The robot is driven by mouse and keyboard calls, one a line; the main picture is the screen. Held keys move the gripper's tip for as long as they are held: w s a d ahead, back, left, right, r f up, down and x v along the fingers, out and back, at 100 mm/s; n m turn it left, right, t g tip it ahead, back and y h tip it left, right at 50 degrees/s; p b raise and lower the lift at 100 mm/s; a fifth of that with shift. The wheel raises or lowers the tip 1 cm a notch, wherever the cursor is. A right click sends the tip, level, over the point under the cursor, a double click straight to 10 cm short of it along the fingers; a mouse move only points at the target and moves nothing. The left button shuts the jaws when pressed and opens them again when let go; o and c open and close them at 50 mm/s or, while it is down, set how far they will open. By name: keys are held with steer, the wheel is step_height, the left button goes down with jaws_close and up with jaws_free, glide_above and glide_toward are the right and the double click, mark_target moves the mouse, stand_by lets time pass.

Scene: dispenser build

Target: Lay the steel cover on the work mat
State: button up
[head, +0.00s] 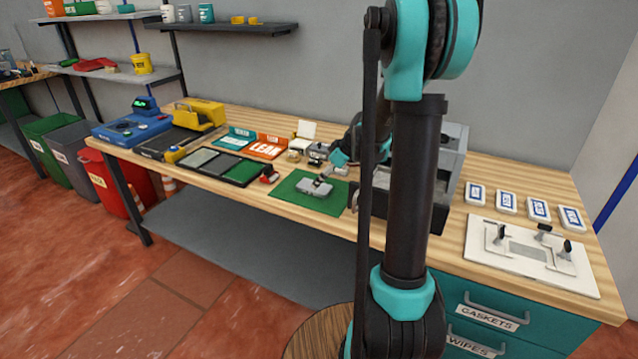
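A green work mat (322,206) lies on the wooden bench, left of my upright arm. A small grey metal piece (314,187) lies on the mat; it may be the steel cover, but it is too small to be sure. My gripper (339,159) is at the far side of the mat, just above and right of the grey piece. Its fingers are small and partly merged with the things behind, so I cannot tell whether they are open or hold anything. My arm hides part of the bench right of the mat.
A grey open box (453,150) stands behind my arm. A white fixture plate (530,256) with black clamps and several white labelled packs (506,203) are at the right. Left of the mat are a dark divided tray (243,173), a red item (269,174) and a blue machine (130,128).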

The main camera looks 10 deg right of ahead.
steer(key=v, duration=0.8)
steer(key=shift+r, duration=0.2)
